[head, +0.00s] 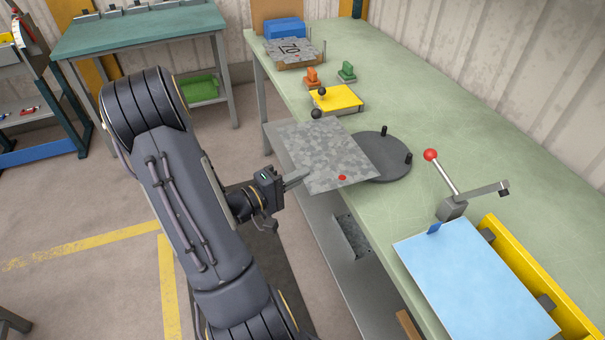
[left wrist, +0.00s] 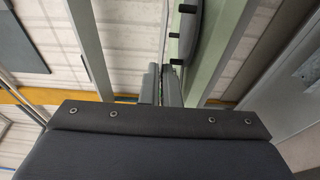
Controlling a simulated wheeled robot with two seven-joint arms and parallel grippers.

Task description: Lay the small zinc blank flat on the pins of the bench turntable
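The small zinc blank (head: 325,152) is a mottled grey sheet with a red dot near one corner. My left gripper (head: 297,181) is shut on its left edge and holds it roughly level, jutting over the bench edge. The bench turntable (head: 377,165) is a dark grey disc just right of the blank, with two black pins showing; the blank hides its left part. Whether the blank touches the turntable I cannot tell. In the left wrist view the gripper fingers (left wrist: 162,86) are close together, and black pins show on the turntable (left wrist: 185,35). My right gripper is not in view.
A yellow block with black knobs (head: 336,98) stands behind the blank, with orange (head: 312,77) and green (head: 347,71) pieces beyond. A red-knobbed lever (head: 442,172) and a light blue sheet (head: 470,280) lie at right. The bench (head: 430,110) right of the turntable is clear.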

